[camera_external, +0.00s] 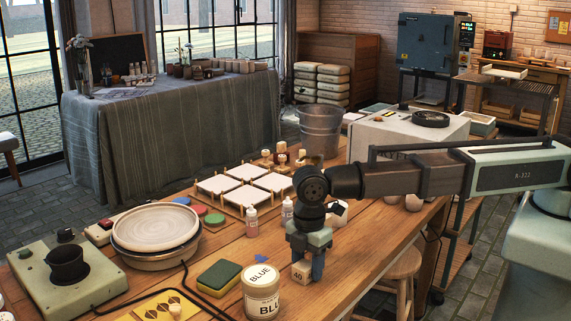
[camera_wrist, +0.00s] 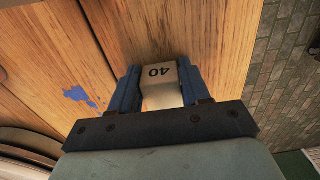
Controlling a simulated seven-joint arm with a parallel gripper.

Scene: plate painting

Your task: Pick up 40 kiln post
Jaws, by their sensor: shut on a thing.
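The 40 kiln post (camera_external: 301,272) is a small pale block with "40" printed on it. It also shows in the wrist view (camera_wrist: 160,84), with the number upside down. My gripper (camera_external: 309,268) points down near the right edge of the wooden table. In the wrist view its two blue fingers (camera_wrist: 161,88) press on the sides of the post, shut on it. I cannot tell for certain whether the post's underside touches the table.
A jar labelled BLUE (camera_external: 261,292) stands just left of the post. A green and yellow sponge (camera_external: 219,278) lies further left, beside a black cable. White tiles on a wooden rack (camera_external: 245,186) and small bottles (camera_external: 252,221) stand behind. A stool (camera_external: 402,263) is off the table's right edge.

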